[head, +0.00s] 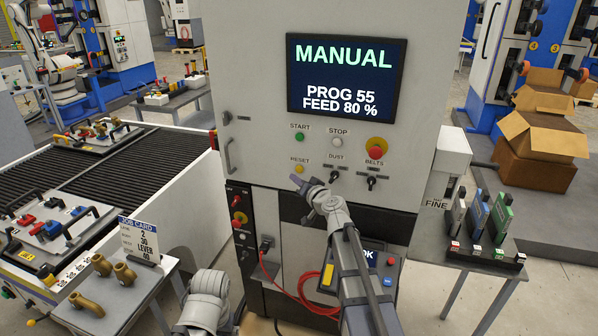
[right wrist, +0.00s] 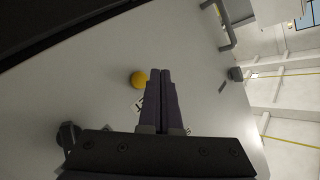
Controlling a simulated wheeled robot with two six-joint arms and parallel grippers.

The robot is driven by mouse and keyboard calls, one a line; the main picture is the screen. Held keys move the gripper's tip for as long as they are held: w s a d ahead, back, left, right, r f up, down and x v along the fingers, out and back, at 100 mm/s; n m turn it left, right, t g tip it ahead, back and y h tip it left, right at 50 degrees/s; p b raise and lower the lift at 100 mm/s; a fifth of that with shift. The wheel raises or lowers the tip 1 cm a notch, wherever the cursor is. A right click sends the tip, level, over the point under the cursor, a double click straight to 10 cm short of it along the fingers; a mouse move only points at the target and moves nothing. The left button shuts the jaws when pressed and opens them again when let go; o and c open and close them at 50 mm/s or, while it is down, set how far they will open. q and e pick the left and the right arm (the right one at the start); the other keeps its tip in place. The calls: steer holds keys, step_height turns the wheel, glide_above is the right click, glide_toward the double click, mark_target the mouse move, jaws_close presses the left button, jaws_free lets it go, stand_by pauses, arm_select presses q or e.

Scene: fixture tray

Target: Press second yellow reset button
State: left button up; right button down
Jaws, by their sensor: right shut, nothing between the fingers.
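The yellow reset button (head: 299,169) is on the front of the grey machine cabinet, by the RESET label and below the green start button (head: 299,137). In the right wrist view the yellow button (right wrist: 138,79) shows just left of the fingertips. My right gripper (head: 296,180) is shut and empty, its tips just below the button in the head view. In the right wrist view the shut fingers (right wrist: 160,72) point at the panel beside the button; I cannot tell how far off they are. My left gripper is not in view.
The cabinet screen (head: 346,74) reads MANUAL, PROG 55, FEED 80 %. Near the button are the white stop button (head: 338,142), the dust switch (head: 334,176), the belts switch (head: 371,182) and a red emergency knob (head: 376,150). A door handle (head: 229,155) sticks out at left.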

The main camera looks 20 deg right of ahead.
steer(key=shift+s+a, duration=0.4)
steer(key=shift+s, duration=0.2)
steer(key=shift+s+a, duration=0.4)
steer(key=shift+s, duration=0.2)
steer(key=s+a+f+n+g+y+b, duration=0.15)
steer(key=s+a+f+n+g, duration=0.3)
steer(key=s+a+f, duration=0.45)
steer(key=s+a+f+n+g+y+b, duration=0.1)
steer(key=s+a+f+n+g+y, duration=0.15)
steer(key=s+a+f+g, duration=0.6)
steer(key=s+f+n+g+h+b, duration=0.1)
steer(key=s+h, duration=0.3)
steer(key=s, duration=0.4)
steer(key=s+f+n+g+h, duration=0.1)
steer(key=s+f+h, duration=0.3)
steer(key=s, duration=0.4)
steer(key=shift+s+d+f+g+h+b, duration=0.25)
steer(key=shift+d+g+h+b, duration=0.15)
steer(key=shift+g, duration=0.3)
